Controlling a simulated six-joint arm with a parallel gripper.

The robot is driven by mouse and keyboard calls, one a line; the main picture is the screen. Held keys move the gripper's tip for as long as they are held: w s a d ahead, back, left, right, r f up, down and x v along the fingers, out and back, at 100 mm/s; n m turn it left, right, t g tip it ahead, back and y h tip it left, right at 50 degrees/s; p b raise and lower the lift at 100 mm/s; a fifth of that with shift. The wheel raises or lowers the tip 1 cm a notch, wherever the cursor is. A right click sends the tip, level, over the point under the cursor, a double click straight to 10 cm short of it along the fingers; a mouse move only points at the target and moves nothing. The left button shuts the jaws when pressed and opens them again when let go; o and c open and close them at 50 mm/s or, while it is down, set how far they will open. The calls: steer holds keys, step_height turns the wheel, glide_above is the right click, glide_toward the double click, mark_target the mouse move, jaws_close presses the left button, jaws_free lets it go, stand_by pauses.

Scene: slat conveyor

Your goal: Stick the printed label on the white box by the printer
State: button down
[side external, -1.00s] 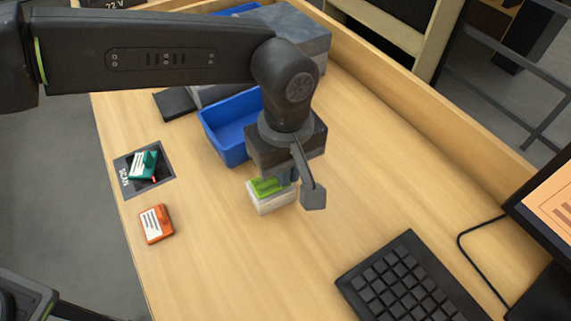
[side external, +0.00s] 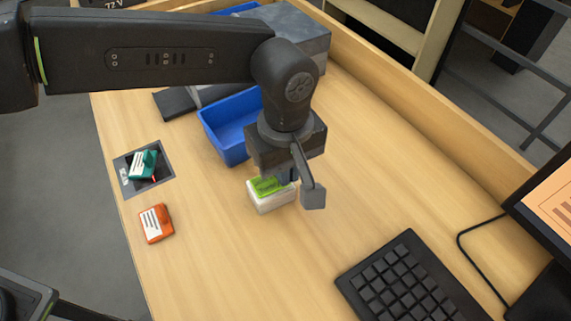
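The white box (side external: 272,203) sits on the wooden table in front of the blue bin. A bright green piece (side external: 267,186) lies flat on or just over its top; I cannot tell whether it is the printed label or something else. My gripper (side external: 299,184) points down at the box's right end. One grey finger shows to the right of the box; the other side is mostly hidden by the gripper body. Whether the fingers are open or shut on anything is unclear. A grey machine (side external: 300,42), perhaps the printer, stands at the back, partly behind my arm.
A teal box (side external: 143,164) lies on the dark scan pad (side external: 129,186). An orange box (side external: 156,223) with a white label lies in front of it. The blue bin (side external: 222,141) is close behind the gripper. A keyboard (side external: 400,285) and monitor (side external: 548,205) are at right.

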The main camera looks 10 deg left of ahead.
steer(key=shift+f, duration=0.45)
stand_by(1.2)
steer(key=c, duration=0.8)
jaws_free()
steer(key=shift+r, duration=0.1)
steer(key=shift+c, duration=0.2)
steer(key=shift+r, duration=0.1)
steer(key=shift+r, duration=3.45)
